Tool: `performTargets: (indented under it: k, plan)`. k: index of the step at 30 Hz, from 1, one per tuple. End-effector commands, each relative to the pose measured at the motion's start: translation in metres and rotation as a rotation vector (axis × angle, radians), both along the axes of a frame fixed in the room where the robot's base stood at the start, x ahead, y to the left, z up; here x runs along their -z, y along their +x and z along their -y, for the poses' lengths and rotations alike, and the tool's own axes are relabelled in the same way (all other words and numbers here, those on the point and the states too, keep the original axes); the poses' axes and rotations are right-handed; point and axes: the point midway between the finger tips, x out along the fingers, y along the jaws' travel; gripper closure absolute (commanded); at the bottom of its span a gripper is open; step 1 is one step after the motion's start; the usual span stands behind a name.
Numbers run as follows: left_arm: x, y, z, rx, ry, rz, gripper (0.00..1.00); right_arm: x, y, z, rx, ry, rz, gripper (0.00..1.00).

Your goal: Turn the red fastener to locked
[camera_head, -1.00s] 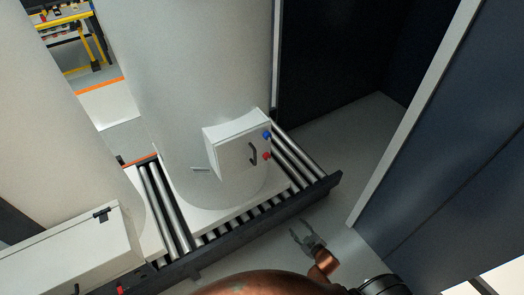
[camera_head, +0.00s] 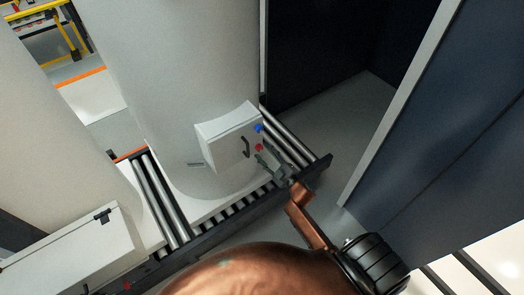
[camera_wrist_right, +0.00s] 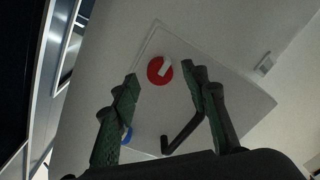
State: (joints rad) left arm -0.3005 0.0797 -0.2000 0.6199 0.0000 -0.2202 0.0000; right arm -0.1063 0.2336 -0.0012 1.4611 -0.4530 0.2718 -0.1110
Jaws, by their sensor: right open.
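The red fastener (camera_head: 259,147) sits on the face of a white box (camera_head: 222,148) on a large pale tank, below a blue fastener (camera_head: 259,128). In the right wrist view the red fastener (camera_wrist_right: 160,70) is a red disc with a pale bar across part of it. My right gripper (camera_head: 262,157) is open close to the red fastener. In the wrist view its two fingers (camera_wrist_right: 162,78) lie on either side of the fastener, apart from it. The blue fastener (camera_wrist_right: 127,134) is partly hidden behind one finger. My left gripper is not in view.
A dark handle (camera_head: 246,147) is on the box face beside the fasteners; it also shows in the wrist view (camera_wrist_right: 183,132). The tank (camera_head: 190,80) stands on a roller conveyor (camera_head: 290,148). A dark blue panel (camera_head: 440,150) rises at right.

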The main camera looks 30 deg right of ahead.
Motion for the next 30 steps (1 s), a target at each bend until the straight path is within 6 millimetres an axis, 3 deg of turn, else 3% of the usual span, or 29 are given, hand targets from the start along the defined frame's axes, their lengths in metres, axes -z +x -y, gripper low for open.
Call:
performTargets:
  k: [4, 13, 30]
  plan:
    - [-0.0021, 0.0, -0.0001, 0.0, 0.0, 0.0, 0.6, -0.0001, 0.0108, -0.0018, -0.001, 0.001, -0.001, 0.59]
    - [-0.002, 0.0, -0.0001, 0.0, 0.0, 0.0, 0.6, 0.0008, 0.0128, -0.003, -0.003, 0.001, -0.002, 0.59]
    - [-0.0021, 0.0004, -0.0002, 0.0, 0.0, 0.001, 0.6, 0.0007, 0.0129, -0.0035, -0.003, 0.001, -0.002, 0.98]
